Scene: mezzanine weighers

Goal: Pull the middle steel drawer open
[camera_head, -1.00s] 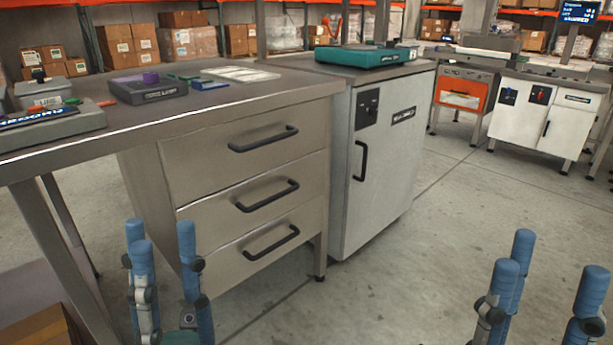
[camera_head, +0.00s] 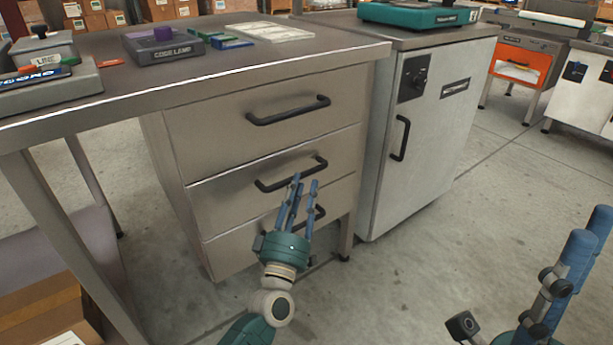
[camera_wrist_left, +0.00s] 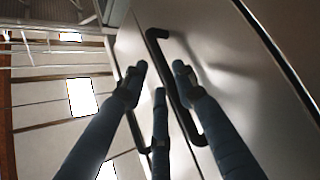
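The middle steel drawer (camera_head: 225,205) is shut, flush between the top and bottom drawers of the grey cabinet. Its black bar handle (camera_head: 268,187) shows in the head view, with its right part close behind my left fingertips. My left gripper (camera_head: 304,181) is at the right half of this handle, its fingers pointing up at it. In the left wrist view the handle (camera_wrist_left: 176,100) runs between the spread blue fingers of the left gripper (camera_wrist_left: 160,78); contact cannot be told. My right gripper (camera_head: 535,280) is at the lower right, spread and empty, away from the cabinet.
The top drawer handle (camera_head: 288,111) is above, and the bottom drawer handle (camera_head: 318,213) is partly hidden by my left gripper. A white cabinet (camera_head: 428,150) stands just right. A cardboard box (camera_head: 45,320) is at lower left. Floor in front is clear.

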